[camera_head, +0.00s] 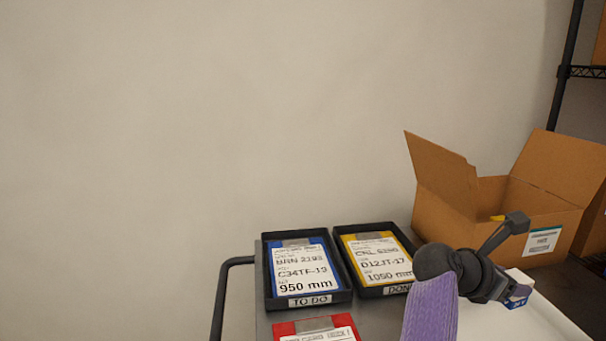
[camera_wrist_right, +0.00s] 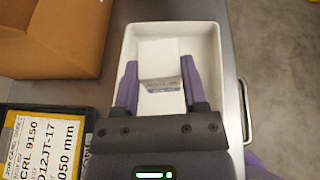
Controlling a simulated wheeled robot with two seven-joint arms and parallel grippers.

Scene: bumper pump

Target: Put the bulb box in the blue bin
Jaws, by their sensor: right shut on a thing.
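A small white box with a blue end, which appears to be the bulb box (camera_head: 519,288), is at the right in the head view. My right gripper (camera_wrist_right: 160,86) is shut on it, with a purple finger on each side of the box in the wrist view. The box is over or inside a white bin (camera_wrist_right: 229,70); I cannot tell whether it touches the bottom. The white bin partly shows in the head view (camera_head: 545,326). No blue bin shows in either view. My left gripper is out of view.
An open cardboard box (camera_head: 450,205) stands behind my right gripper. Black trays marked TO DO (camera_head: 345,294) and DONE (camera_head: 345,236) hold cards to its left. A red card (camera_head: 290,329) lies in front. A wire shelf post (camera_head: 566,70) stands at right.

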